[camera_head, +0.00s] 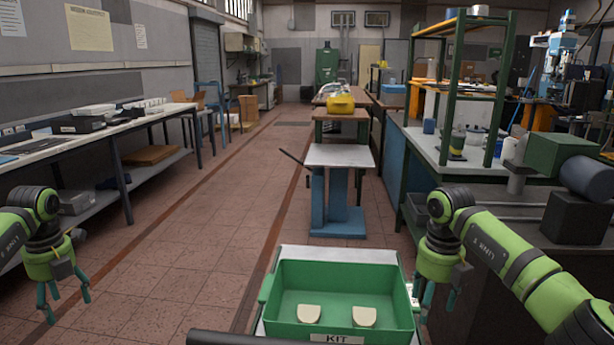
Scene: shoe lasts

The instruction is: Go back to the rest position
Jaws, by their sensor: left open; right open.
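My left gripper (62,303) hangs at the far left over the tiled floor, with its fingers pointing down, open and empty. My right gripper (436,304) hangs just right of the green bin, also pointing down, open and empty. The green bin (340,270) carries a KIT label on its near wall and sits at the bottom centre. Two pale shoe lasts lie inside it side by side, a left one (309,313) and a right one (364,317). Both grippers are apart from the lasts.
The bin stands on a light surface (340,252). A small blue stand with a grey top (338,156) is beyond it. A long workbench (80,141) runs along the left wall. A green-framed shelf bench (446,110) is at right. The floor between (180,230) is clear.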

